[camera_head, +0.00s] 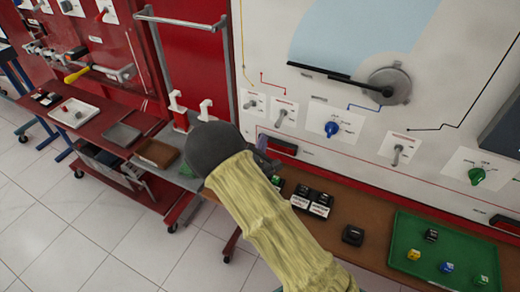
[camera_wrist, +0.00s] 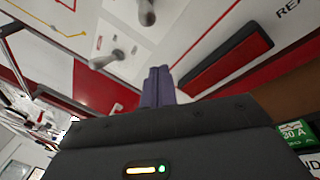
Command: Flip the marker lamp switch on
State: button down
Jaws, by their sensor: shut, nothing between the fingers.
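The white panel carries metal toggle switches on small white plates: a left one (camera_head: 251,103), a second one (camera_head: 282,116) beside it, and another (camera_head: 398,152) further right. Their labels are too small to read, so I cannot tell which is the marker lamp switch. My gripper (camera_head: 266,160) is just below the two left toggles, partly hidden behind my wrist. In the wrist view my gripper (camera_wrist: 157,72) has its fingers together and empty. Two toggles, a nearer-left one (camera_wrist: 108,59) and an upper one (camera_wrist: 147,12), show beyond the fingers, apart from them.
A blue knob (camera_head: 332,128) and a green knob (camera_head: 477,177) are on the panel. A dark bar in a red recess (camera_wrist: 228,55) lies right of my fingers. The brown bench below holds black blocks (camera_head: 312,201) and a green tray (camera_head: 400,225).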

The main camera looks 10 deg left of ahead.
aim_at(280, 121)
jog(key=w, duration=0.2)
jog(key=w+r, duration=0.1)
jog(key=shift+w+d+p, duration=0.3)
jog(key=shift+d, duration=0.1)
jog(key=shift+s+d+r+p, duration=0.4)
jog(key=shift+s+d+r, duration=0.5)
jog(key=shift+d+r, duration=0.15)
